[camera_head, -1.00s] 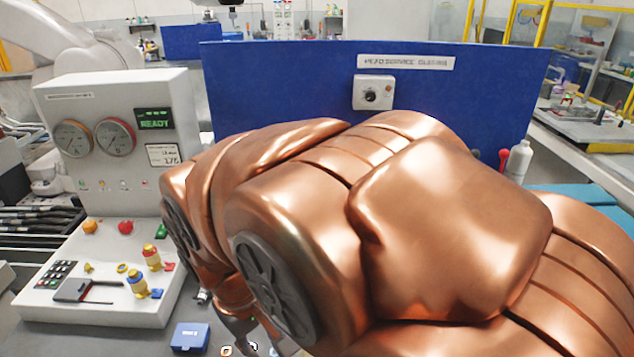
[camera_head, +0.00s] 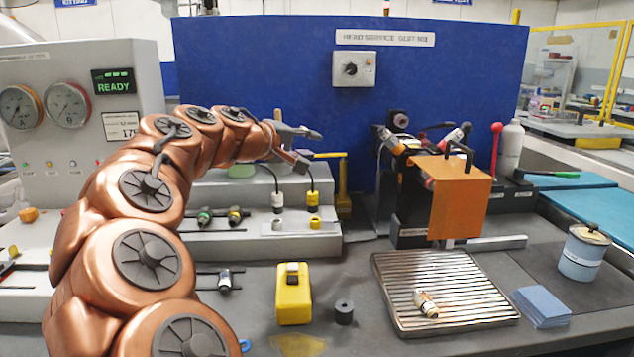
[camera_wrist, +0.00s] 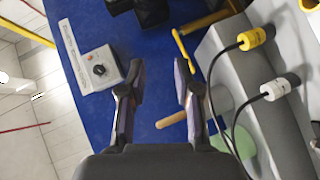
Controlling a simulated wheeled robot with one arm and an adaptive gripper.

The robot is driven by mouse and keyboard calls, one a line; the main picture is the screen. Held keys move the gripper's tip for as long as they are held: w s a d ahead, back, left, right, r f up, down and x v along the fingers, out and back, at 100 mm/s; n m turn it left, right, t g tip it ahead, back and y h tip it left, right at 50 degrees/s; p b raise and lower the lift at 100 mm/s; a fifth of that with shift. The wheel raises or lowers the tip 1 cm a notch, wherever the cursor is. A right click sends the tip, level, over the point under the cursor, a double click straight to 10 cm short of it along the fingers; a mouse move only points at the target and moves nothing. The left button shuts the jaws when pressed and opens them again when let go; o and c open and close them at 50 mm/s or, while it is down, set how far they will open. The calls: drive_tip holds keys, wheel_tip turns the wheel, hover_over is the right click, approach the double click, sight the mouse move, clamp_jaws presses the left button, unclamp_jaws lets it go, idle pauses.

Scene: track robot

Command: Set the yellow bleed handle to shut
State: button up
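A yellow angled bar (camera_head: 331,155) tops a yellow upright (camera_head: 343,188) in front of the blue panel; it looks like the bleed handle, though I see no label on it. It also shows in the wrist view (camera_wrist: 181,45), above and close to the right fingertip. My gripper (camera_head: 309,149) is open and empty, just left of the bar in the head view. In the wrist view its two fingers (camera_wrist: 160,70) are spread, with only blue panel between their tips. Whether a fingertip touches the bar, I cannot tell.
An orange plate (camera_head: 459,200) on a black fixture is to the right. A yellow block (camera_head: 293,295) and slatted metal tray (camera_head: 445,290) lie in front. A knob box (camera_head: 354,69) is on the panel.

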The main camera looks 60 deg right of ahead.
sight(319, 156)
drive_tip(key=w+d+f+n+h+b, duration=0.3)
drive_tip(key=w+d+f+n+b, duration=0.1)
drive_tip(key=w+d+f+b, duration=0.35)
drive_tip(key=shift+t, duration=0.3)
drive_tip(key=shift+s+d+f, duration=0.1)
drive_tip(key=shift+d, duration=1.9)
drive_tip(key=shift+s+d, duration=0.1)
drive_tip(key=shift+d, duration=1.9)
clamp_jaws()
